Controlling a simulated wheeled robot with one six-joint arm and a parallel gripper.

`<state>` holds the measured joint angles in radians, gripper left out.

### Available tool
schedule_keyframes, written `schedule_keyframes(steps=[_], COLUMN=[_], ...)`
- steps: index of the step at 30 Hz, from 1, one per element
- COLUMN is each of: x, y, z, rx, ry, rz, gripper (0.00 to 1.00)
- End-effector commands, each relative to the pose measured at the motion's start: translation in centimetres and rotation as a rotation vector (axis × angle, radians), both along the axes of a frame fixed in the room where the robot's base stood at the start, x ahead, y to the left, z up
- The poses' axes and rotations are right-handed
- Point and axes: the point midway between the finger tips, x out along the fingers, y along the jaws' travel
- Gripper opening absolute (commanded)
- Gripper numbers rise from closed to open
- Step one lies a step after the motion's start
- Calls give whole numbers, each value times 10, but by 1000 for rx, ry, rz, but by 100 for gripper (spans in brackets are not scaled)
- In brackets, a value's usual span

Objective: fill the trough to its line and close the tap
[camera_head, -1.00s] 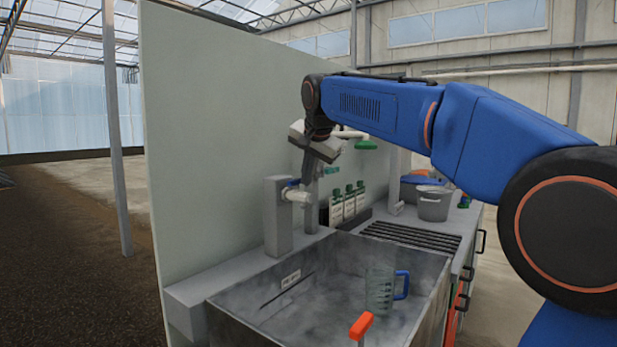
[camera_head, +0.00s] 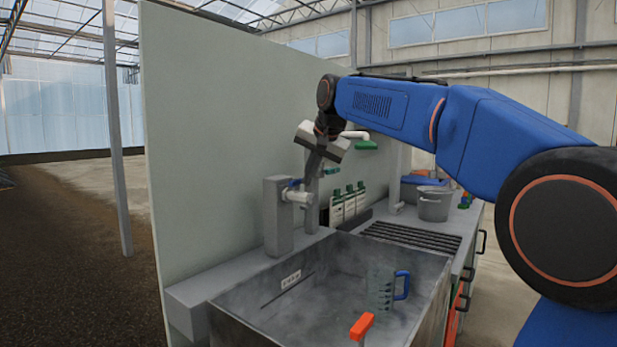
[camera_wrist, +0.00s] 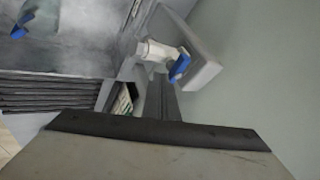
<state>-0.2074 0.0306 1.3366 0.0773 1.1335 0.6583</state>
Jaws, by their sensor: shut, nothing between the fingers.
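The grey metal trough (camera_head: 228,306) stands in the foreground, with a pale label and a dark line (camera_head: 287,288) on its inner wall. I cannot tell whether it holds water. The white tap (camera_head: 298,197) with a blue lever (camera_head: 295,183) sticks out of a grey post above the trough's far left end. In the wrist view the tap (camera_wrist: 155,50) and its blue lever (camera_wrist: 180,67) are near the top middle. My gripper (camera_head: 311,180) points down beside the tap, its fingers shut and empty. I cannot tell whether it touches the lever.
A clear jug with a blue handle (camera_head: 401,286) stands in the trough. An orange handle (camera_head: 361,326) is at its near edge. A tall panel (camera_head: 205,150) bounds the left.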

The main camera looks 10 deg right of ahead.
Motion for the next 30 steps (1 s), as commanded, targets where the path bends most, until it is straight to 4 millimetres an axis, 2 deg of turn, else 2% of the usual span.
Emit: schedule_keyframes(steps=[21, 30], x=[24, 28], y=[-3, 0], z=[0, 0], rx=[2, 0], ry=[0, -1], rz=[627, 797], gripper=[0, 0])
